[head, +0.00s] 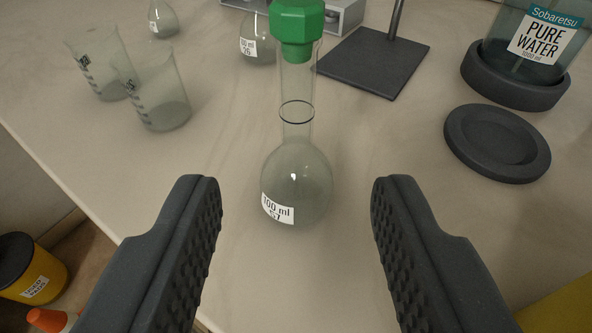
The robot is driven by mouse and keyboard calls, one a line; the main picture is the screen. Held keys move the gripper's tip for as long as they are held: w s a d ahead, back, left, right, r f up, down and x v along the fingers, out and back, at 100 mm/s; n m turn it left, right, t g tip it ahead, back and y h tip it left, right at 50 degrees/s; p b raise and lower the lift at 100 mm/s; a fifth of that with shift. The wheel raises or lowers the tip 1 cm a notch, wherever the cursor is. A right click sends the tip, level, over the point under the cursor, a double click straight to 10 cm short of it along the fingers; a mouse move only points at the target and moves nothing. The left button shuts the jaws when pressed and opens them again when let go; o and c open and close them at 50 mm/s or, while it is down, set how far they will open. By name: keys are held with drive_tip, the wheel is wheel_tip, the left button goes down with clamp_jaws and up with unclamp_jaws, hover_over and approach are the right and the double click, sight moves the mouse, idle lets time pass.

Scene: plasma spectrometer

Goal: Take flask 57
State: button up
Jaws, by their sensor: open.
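Flask 57 (305,180) stands upright on the bench in the middle of the head view. It is a clear round-bellied glass flask with a long neck, a green stopper and a white label reading "100 ml 57". My gripper (295,195) is open, with one dark ribbed finger on the left of the flask and one on the right. There is a visible gap between each finger and the glass, and the gripper holds nothing.
Two glass beakers (160,100) stand at the left. Another flask labelled 26 (258,45) stands behind flask 57. A dark stand base (374,62), a dark round disc (497,143) and a pure water bottle (532,40) in a dark holder are at the right. The bench edge (60,184) runs along the lower left.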

sight(299, 126)
drive_tip(key=shift+f+p+x, duration=0.15)
drive_tip(key=shift+p+x, duration=0.4)
drive_tip(key=shift+x, duration=1.8)
drive_tip(key=shift+f+p+x, duration=0.2)
drive_tip(key=shift+p+x, duration=0.35)
drive_tip(key=shift+x, duration=1.8)
drive_tip(key=shift+w+f, duration=0.1)
drive_tip(key=shift+w, duration=0.3)
clamp_jaws()
